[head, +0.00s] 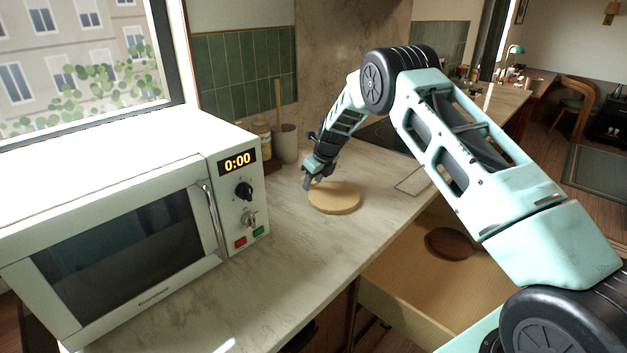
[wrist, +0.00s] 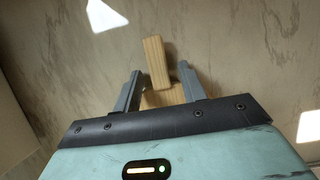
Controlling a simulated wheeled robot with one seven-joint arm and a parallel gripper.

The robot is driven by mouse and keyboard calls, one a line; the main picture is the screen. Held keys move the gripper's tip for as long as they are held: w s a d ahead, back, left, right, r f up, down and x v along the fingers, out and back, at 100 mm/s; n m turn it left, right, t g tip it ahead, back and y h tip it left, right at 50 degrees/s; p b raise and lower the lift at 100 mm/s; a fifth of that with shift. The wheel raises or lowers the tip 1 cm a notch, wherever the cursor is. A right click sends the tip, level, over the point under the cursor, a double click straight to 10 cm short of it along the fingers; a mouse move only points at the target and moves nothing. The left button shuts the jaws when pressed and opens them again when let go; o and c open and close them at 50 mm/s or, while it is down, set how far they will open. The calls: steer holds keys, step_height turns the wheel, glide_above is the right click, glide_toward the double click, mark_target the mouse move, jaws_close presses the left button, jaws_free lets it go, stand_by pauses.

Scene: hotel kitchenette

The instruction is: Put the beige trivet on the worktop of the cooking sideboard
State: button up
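The beige trivet (head: 334,198), a round flat disc, lies on the pale stone worktop (head: 300,245) of the sideboard. My gripper (head: 308,184) is low over the worktop at the trivet's left edge. In the wrist view, the two fingers of my gripper (wrist: 160,88) stand apart, with gaps on both sides of a pale wooden piece (wrist: 157,63). Whether that piece is part of the trivet I cannot tell. More pale wood shows behind it, partly hidden by the gripper body.
A white microwave (head: 130,220) stands left on the worktop. Behind are a utensil pot (head: 286,145) and jars (head: 262,132). A drawer (head: 400,290) is open below the worktop, with a dark brown round trivet (head: 450,243) inside. The front worktop is clear.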

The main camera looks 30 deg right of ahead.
mark_target(324, 189)
steer(key=b+v, duration=0.2)
steer(key=v, duration=1)
steer(key=shift+r, duration=0.1)
